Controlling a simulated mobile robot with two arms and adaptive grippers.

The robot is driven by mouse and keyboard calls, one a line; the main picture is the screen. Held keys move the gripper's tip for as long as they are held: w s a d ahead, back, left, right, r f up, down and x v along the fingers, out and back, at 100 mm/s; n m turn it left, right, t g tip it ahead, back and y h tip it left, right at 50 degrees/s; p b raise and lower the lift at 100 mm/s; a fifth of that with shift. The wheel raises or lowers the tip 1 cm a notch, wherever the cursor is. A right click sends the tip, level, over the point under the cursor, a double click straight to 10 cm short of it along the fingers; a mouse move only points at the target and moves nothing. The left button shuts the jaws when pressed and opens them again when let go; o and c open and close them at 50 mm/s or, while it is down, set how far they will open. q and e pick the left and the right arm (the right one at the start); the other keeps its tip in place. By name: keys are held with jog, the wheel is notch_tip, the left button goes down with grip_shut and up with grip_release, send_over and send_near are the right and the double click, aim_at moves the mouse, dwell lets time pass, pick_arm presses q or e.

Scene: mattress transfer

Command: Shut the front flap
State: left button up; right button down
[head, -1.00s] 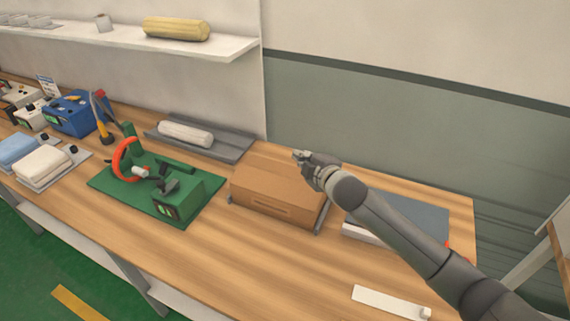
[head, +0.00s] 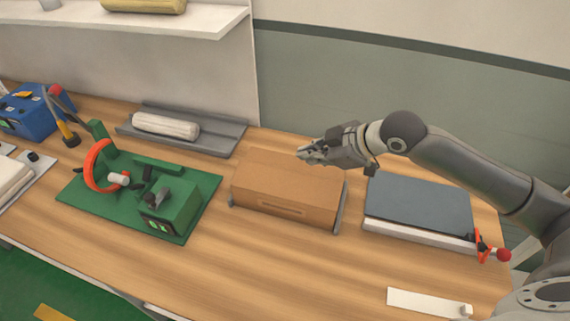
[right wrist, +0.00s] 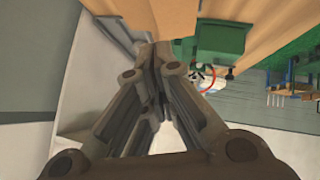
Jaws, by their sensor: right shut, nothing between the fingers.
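A brown cardboard box (head: 285,198) sits on the wooden bench in the middle of the head view, between grey side rails. Its front face has a narrow slot. Its top looks mostly covered by brown panels, but I cannot clearly tell the front flap apart or how far it is open. My right gripper (head: 306,154) is over the back part of the box top, its fingers together and empty. I cannot tell whether it touches the cardboard. The shut fingers also show in the right wrist view (right wrist: 160,52). My left gripper is not in view.
A green fixture with an orange ring (head: 102,165) stands left of the box. A grey tray with a white roll (head: 165,126) lies behind. A dark-topped slab (head: 420,204) and a white strip (head: 428,303) lie right. Bench front (head: 240,265) is clear.

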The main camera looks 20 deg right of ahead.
jog(key=p, duration=0.2)
send_near(276, 170)
jog(key=a, duration=0.1)
jog(key=w+a+r, duration=0.1)
jog(key=shift+w+a+r, duration=0.1)
jog(key=shift+a+r, duration=0.05)
jog(key=shift+a, duration=0.2)
jog(key=f, duration=0.1)
jog(key=w+f+p, duration=0.1)
jog(key=f, duration=0.1)
jog(key=shift+d, duration=0.15)
jog(key=shift+d+f, duration=0.15)
jog(key=shift+f, duration=0.35)
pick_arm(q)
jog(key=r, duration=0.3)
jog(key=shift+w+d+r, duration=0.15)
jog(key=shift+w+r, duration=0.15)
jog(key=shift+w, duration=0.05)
pick_arm(e)
jog(key=shift+w+f, duration=0.1)
jog(key=shift+f, duration=0.05)
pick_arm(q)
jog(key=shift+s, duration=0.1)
